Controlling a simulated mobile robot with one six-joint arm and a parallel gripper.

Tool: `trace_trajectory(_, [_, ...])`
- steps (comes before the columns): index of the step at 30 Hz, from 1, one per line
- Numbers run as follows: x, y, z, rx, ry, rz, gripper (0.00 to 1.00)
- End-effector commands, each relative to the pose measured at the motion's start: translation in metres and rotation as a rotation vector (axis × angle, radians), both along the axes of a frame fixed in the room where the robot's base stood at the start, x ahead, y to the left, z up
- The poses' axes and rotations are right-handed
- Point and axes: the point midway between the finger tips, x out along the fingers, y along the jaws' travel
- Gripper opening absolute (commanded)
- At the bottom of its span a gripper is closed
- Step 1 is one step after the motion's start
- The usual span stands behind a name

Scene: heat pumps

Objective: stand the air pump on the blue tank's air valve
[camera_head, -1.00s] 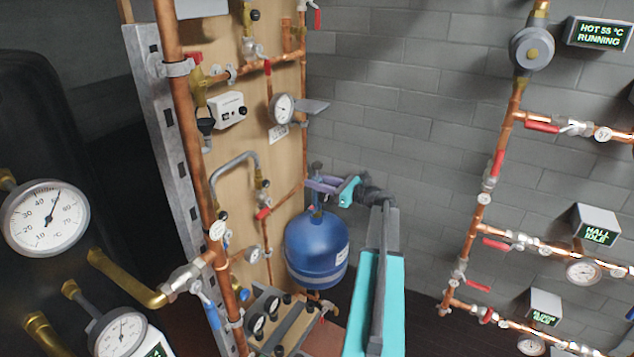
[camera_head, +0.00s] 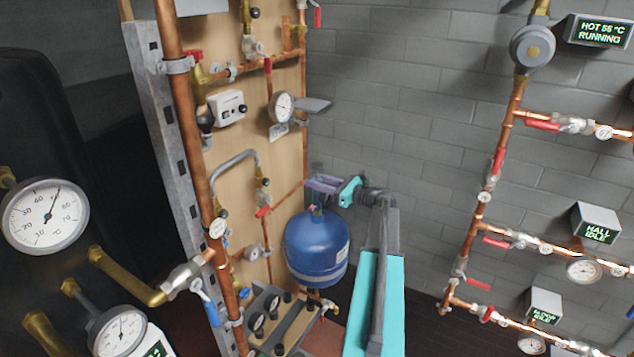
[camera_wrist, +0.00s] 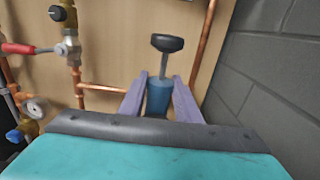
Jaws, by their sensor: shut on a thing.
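The air pump (camera_wrist: 159,97) has a blue body, a thin grey rod and a black handle at the top. In the wrist view it is between the two purple fingers of my gripper (camera_wrist: 160,98), which is shut on it. The pump looks roughly upright. In the head view my gripper (camera_head: 322,185) is just above the top of the blue tank (camera_head: 315,250). A small reddish fitting (camera_head: 316,208) shows at the tank's top. I cannot tell whether the pump touches the valve. The tank is out of the wrist view.
A wooden panel with copper pipes, a gauge (camera_head: 281,106) and a white control box (camera_head: 227,107) stands left of the tank. A manifold (camera_head: 270,318) with black knobs is at its lower left. A grey block wall (camera_head: 420,110) is behind. More pipework stands at the right.

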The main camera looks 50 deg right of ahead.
Motion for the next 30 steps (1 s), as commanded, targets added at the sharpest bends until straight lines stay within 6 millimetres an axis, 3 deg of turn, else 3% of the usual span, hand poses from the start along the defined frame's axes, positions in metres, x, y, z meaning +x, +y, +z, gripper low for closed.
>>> trace_trajectory(30, [-0.0003, -0.0005, -0.0051, 0.001, -0.003, -0.001, 0.00])
